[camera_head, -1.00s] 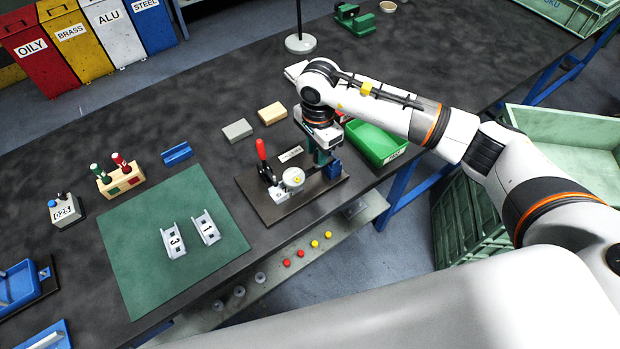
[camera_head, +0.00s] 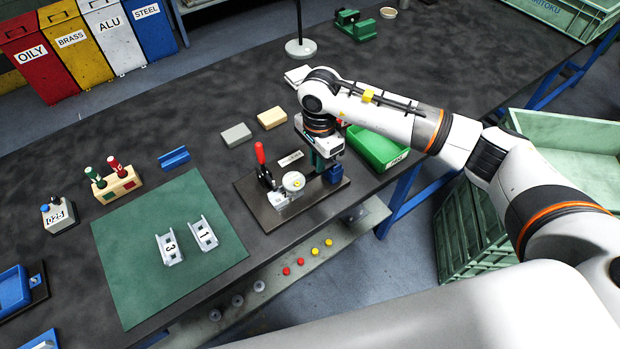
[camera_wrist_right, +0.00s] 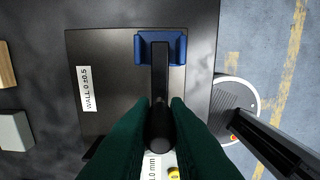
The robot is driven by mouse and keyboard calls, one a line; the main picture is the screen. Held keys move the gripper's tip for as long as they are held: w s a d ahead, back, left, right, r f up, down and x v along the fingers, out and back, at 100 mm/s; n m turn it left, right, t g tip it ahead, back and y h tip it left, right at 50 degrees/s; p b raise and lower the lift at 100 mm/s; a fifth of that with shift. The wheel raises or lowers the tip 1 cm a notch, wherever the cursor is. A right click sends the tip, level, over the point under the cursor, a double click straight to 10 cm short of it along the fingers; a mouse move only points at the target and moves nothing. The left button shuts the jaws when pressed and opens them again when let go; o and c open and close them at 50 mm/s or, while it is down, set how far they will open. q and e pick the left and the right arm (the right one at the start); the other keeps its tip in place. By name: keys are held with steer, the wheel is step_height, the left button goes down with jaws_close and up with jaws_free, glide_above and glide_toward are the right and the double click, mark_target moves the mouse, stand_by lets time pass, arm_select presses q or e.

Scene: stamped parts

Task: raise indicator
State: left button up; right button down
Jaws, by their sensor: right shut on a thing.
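The gauge fixture stands on a dark base plate (camera_head: 262,208). It carries a white round dial (camera_head: 293,181), a red-handled clamp (camera_head: 261,154) standing upright and a blue block (camera_head: 333,173). Whether this bar is the indicator's own body I cannot tell. My left gripper is in no view.
A green mat (camera_head: 135,268) with two numbered metal parts (camera_head: 186,242) lies to the left. A green bin (camera_head: 377,147) is close to the right of my gripper.

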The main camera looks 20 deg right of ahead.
steer(key=shift+w+d+r, duration=0.35)
steer(key=shift+d+r, duration=0.3)
steer(key=shift+d, duration=0.15)
steer(key=shift+w+d+r+b, duration=0.15)
steer(key=shift+d+r+b, duration=0.05)
steer(key=shift+d+b, duration=0.25)
steer(key=shift+w+d+b, duration=0.25)
steer(key=shift+d+b, duration=0.4)
steer(key=shift+d, duration=0.35)
steer(key=d+b, duration=0.1)
steer(key=w+d+f+b, duration=0.1)
steer(key=d+b, duration=0.1)
steer(key=d+f+b, duration=0.1)
steer(key=b, duration=0.1)
steer(key=shift+w+d+f, duration=0.1)
steer(key=shift+w+d, duration=0.1)
steer(key=shift+w, duration=0.15)
stand_by(0.5)
steer(key=c, duration=1.5)
jaws_free()
